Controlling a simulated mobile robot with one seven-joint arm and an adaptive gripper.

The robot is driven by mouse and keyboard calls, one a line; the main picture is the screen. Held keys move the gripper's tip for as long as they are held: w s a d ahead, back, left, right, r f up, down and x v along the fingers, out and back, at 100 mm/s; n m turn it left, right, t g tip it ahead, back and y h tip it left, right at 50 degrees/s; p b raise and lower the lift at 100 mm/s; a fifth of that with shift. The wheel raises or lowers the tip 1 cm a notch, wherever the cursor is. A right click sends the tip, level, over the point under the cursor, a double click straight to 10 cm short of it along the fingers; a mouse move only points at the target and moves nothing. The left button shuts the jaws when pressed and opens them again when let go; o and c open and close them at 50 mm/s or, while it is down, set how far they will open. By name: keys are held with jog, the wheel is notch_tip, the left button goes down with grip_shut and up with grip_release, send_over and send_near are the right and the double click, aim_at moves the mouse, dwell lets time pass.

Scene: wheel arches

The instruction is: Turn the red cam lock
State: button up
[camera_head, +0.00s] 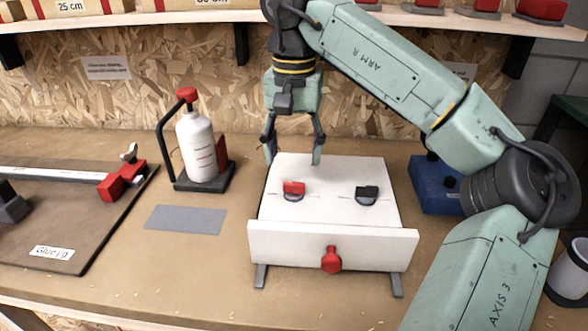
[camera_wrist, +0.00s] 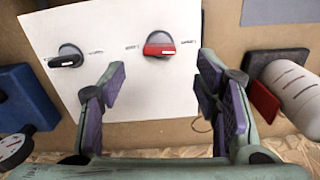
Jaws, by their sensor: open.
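The red cam lock (camera_head: 293,188) sits on the left of the sloped white panel (camera_head: 330,215), with its red handle lying crosswise. It also shows in the wrist view (camera_wrist: 159,46), right of a black cam lock (camera_wrist: 68,57). The black cam lock (camera_head: 367,194) is on the panel's right in the head view. My gripper (camera_head: 293,158) is open and empty above the panel's back edge, behind the red cam lock. In the wrist view my gripper (camera_wrist: 157,85) has its fingers spread wide, with the red cam lock beyond them, apart from both. Small labels beside the locks are unreadable.
A red knob (camera_head: 331,260) is on the panel's front board. A white bottle (camera_head: 197,147) in a black stand is to the left, and a blue box (camera_head: 437,185) to the right. A grey plate (camera_head: 186,219) lies flat on the bench. A clamp (camera_head: 123,180) rests further left.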

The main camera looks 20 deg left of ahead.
aim_at(293, 182)
notch_tip(293, 182, up, 6)
jog(key=shift+f, duration=0.1)
dwell(0.6)
